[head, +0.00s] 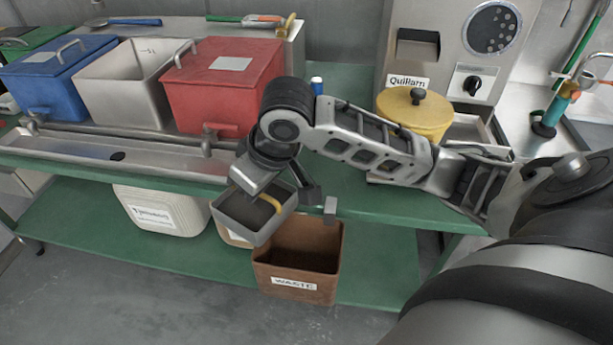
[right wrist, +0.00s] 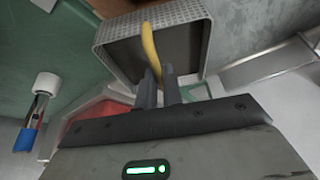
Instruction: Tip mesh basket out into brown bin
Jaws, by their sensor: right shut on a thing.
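The grey mesh basket (head: 240,224) with a yellow handle (head: 270,203) hangs in the air in front of the table edge. It is just left of and above the brown bin (head: 296,293). The bin is open-topped, labelled WASTE, and stands on the lower green shelf. My right gripper (right wrist: 158,84) is shut on the yellow handle, and the basket's mesh rim (right wrist: 118,28) surrounds a dark interior in the right wrist view. I cannot tell whether that dark area is contents or the floor of the basket. My left gripper is not in view.
A cream container (head: 165,215) stands left of the bin on the lower shelf (head: 80,240). Blue (head: 55,80), grey (head: 125,85) and red (head: 225,85) boxes stand on the table. A yellow lidded pot (head: 415,110) and a grinder (head: 460,45) stand right. The floor in front is clear.

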